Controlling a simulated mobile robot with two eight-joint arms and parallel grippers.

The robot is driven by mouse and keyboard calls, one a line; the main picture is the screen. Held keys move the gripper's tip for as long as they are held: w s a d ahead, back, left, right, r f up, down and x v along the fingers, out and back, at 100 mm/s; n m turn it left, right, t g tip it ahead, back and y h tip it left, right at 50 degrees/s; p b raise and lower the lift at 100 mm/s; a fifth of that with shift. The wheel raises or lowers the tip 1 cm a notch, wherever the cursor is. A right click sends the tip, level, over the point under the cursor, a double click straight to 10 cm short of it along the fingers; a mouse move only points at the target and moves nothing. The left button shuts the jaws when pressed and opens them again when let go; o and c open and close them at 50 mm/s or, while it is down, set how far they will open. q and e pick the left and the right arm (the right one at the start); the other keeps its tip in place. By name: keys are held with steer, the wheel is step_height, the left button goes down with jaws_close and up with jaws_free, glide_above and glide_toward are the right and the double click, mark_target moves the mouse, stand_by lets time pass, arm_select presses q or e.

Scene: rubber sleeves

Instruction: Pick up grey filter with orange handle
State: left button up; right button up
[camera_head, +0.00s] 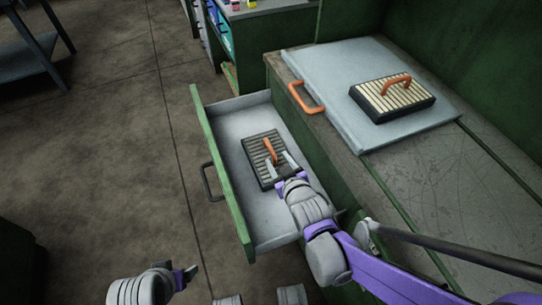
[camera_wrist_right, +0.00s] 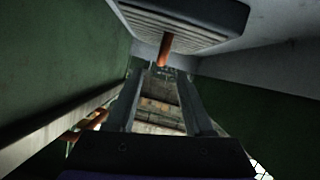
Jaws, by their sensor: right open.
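A grey slatted filter (camera_head: 262,150) with a dark frame and an orange handle (camera_head: 269,149) lies in the open drawer. My right gripper (camera_head: 279,160) is open and empty over the filter's near right part, its fingertips close to the handle. In the right wrist view the filter (camera_wrist_right: 190,18) is at the top. Its handle (camera_wrist_right: 165,48) shows just beyond the gap between the open fingers (camera_wrist_right: 160,72); I cannot tell whether they touch it. A second filter (camera_head: 392,97), with cream slats and an orange handle, lies on the cabinet top. My left gripper (camera_head: 188,275) is at the bottom, away from both.
The drawer (camera_head: 243,120) has green outer walls, which stand around the filter and my right gripper. The cabinet's grey lid (camera_head: 335,75) has an orange handle (camera_head: 306,98) at its edge. Open floor (camera_head: 120,140) lies left of the drawer. A bench (camera_head: 30,55) stands far left.

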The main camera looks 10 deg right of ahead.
mark_target(272, 150)
steer(key=b+x, duration=0.2)
steer(key=x, duration=0.6)
steer(key=shift+w+a, duration=0.15)
steer(key=shift+w, duration=0.05)
steer(key=shift+r, duration=0.1)
jaws_close()
stand_by(1.1)
